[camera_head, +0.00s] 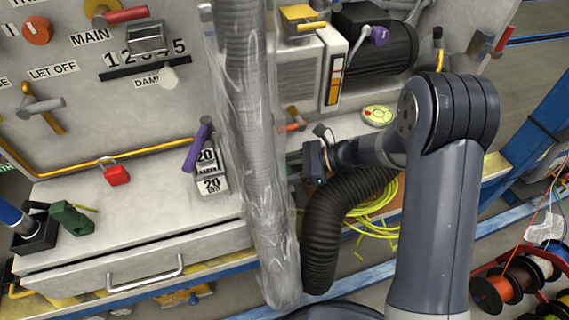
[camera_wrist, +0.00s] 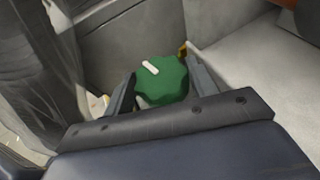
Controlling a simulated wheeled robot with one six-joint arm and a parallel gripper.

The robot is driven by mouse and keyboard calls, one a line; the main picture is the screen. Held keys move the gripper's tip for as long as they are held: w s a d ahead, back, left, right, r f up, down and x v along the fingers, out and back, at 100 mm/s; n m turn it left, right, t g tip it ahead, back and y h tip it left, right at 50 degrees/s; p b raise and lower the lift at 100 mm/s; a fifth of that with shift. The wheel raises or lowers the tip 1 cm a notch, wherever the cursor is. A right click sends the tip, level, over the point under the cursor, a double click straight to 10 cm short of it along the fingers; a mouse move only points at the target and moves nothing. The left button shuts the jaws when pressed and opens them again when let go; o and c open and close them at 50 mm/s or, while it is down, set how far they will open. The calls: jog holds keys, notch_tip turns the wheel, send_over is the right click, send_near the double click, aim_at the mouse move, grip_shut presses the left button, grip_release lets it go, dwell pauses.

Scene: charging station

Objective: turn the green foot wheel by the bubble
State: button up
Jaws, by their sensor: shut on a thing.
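The green foot wheel (camera_wrist: 161,82) shows in the wrist view as a lobed knob with a white mark on top. My gripper (camera_wrist: 162,86) has one finger on each side of it and is shut on it. In the head view my gripper (camera_head: 302,166) is just right of the plastic-wrapped column, low at the bench's front; the wheel is mostly hidden there. The bubble (camera_head: 377,115) is a round yellow-green level on the bench top, behind and right of my gripper. Its inner bubble is too small to read.
The plastic-wrapped column (camera_head: 257,150) stands close left of my gripper. A black corrugated hose (camera_head: 325,225) and yellow-green cable coils (camera_head: 375,220) lie below it. A padlock (camera_head: 116,174) and weights (camera_head: 208,172) are on the bench at left. Cable spools (camera_head: 520,280) stand at right.

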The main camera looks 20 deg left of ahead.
jog(key=shift+w+n+g+h+p, duration=0.15)
jog(key=shift+n+g+h+p, duration=0.6)
jog(key=shift+n+g, duration=0.75)
jog(key=o, duration=0.9)
jog(key=shift+a, duration=0.1)
jog(key=shift+o, duration=0.2)
jog(key=shift+r, duration=0.1)
jog(key=p+v, duration=0.1)
jog(key=v, duration=0.9)
jog(key=shift+w+d, duration=0.25)
jog(key=shift+w, duration=0.1)
